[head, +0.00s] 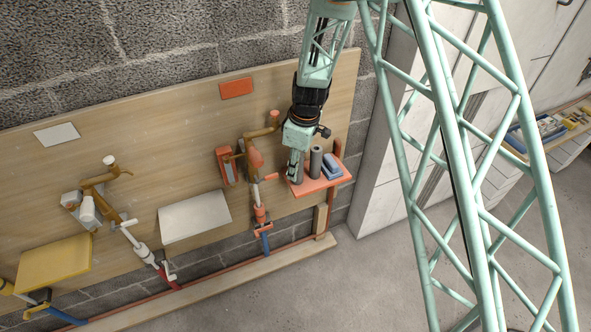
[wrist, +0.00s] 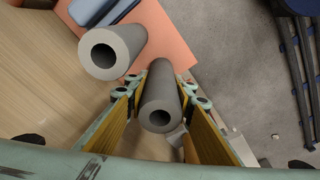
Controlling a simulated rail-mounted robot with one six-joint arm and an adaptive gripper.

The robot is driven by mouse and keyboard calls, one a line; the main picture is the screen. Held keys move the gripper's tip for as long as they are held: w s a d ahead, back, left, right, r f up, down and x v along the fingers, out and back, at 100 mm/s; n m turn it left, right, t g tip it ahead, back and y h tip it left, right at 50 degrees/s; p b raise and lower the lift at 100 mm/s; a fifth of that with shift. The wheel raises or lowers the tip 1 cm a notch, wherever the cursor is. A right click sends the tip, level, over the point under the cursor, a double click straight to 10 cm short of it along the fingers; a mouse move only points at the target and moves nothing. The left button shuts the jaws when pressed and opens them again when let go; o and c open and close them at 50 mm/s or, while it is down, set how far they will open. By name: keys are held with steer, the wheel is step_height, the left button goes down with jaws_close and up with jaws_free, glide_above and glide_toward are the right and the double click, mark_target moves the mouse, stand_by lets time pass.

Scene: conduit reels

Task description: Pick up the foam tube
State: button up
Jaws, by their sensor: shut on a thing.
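A grey foam tube (wrist: 161,88), hollow with a round hole, stands between the fingers of my gripper (wrist: 160,93) in the wrist view. The gripper is shut on it, with one yellow-backed finger on each side. In the head view my gripper (head: 297,170) is over the left part of a small orange shelf (head: 312,189) and mostly hides the held tube. A second grey foam tube (head: 316,161) stands upright just right of the gripper; it also shows at upper left in the wrist view (wrist: 119,45). I cannot tell whether the held tube touches the shelf.
Blue-grey blocks (head: 332,168) lie on the shelf beyond the second tube. Left of the shelf, an orange and brown pipe fitting (head: 257,160) is mounted on the wooden board (head: 180,110). A white shelf (head: 195,216) and yellow shelf (head: 54,263) are farther left. Open floor lies in front.

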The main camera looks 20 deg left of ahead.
steer(key=shift+r+p, duration=0.4)
steer(key=shift+r, duration=1.15)
steer(key=shift+s+d+r, duration=0.1)
steer(key=shift+s+r, duration=0.05)
steer(key=shift+r, duration=0.05)
steer(key=s+d+r, duration=0.1)
steer(key=s+d, duration=0.6)
steer(key=s, duration=0.7)
steer(key=shift+d+r, duration=0.15)
